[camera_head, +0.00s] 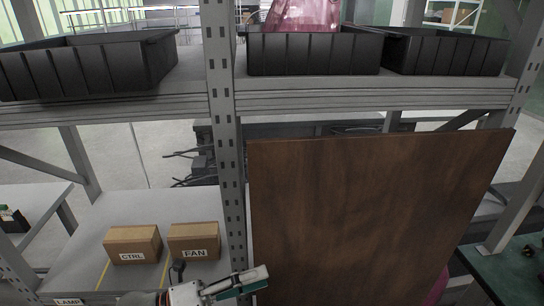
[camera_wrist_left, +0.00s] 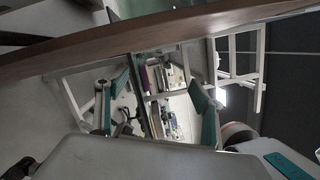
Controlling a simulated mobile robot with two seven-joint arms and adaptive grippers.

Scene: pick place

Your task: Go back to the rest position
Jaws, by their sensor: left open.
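My left gripper (camera_head: 258,278) is at the bottom centre of the head view, in front of the lower left edge of a large brown board (camera_head: 375,215). Its fingers point to the right. In the left wrist view the two green-padded fingers of my left gripper (camera_wrist_left: 162,97) stand well apart. No object shows between them, so it is open and empty. The board's edge (camera_wrist_left: 160,42) crosses the top of the left wrist view close to the fingers. I cannot tell whether the gripper touches the board. My right gripper is not in view.
A grey rack post (camera_head: 222,130) stands just behind my left gripper. Boxes labelled CTRL (camera_head: 132,242) and FAN (camera_head: 194,240) sit on the lower shelf. Black bins (camera_head: 90,68), (camera_head: 315,55) and (camera_head: 445,55) stand on the upper shelf. A green surface (camera_head: 505,275) shows at the lower right.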

